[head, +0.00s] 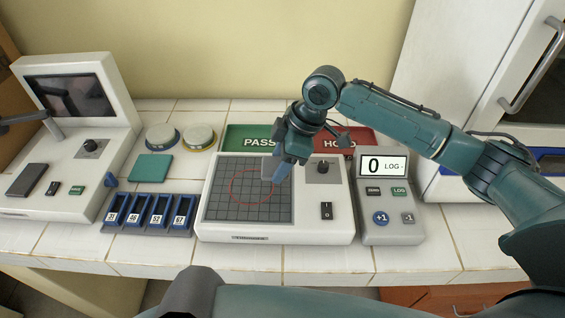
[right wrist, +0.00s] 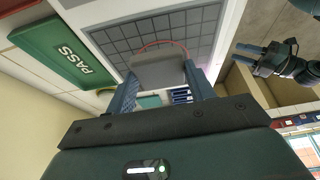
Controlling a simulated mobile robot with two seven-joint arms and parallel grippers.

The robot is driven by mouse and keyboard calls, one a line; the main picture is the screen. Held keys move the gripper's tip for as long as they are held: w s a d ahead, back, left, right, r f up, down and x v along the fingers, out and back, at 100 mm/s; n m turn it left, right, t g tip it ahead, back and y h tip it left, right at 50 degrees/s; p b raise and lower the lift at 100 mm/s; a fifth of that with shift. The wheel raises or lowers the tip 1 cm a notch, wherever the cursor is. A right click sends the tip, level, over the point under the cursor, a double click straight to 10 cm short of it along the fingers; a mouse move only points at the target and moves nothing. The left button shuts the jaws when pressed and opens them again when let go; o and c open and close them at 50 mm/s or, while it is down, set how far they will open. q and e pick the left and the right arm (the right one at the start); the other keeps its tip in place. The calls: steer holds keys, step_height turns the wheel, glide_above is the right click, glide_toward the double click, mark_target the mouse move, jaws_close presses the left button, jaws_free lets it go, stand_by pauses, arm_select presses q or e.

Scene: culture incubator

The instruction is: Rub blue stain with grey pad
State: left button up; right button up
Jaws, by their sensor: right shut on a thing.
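My right gripper (head: 279,172) is over the upper right part of the gridded plate (head: 222,205), with its fingers pointing down. In the right wrist view its fingers (right wrist: 160,86) are shut on a grey block, the grey pad (right wrist: 158,72). A small part of the pad (head: 267,171) shows beside the fingers in the head view. Whether the pad touches the plate I cannot tell. A red circle outline (head: 233,180) is on the plate. I see no blue stain; the pad and fingers cover part of the plate. My left gripper (right wrist: 246,60) shows open and empty in the right wrist view.
A blue rack (head: 150,228) with numbered slots stands left of the plate's white device. Two round lidded dishes (head: 179,137) and a teal square (head: 151,167) lie behind it. A counter box (head: 386,236) reading 0 stands right. PASS (head: 240,133) and HOLD (head: 358,143) mats lie behind.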

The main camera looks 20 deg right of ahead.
steer(key=shift+r, duration=1.2)
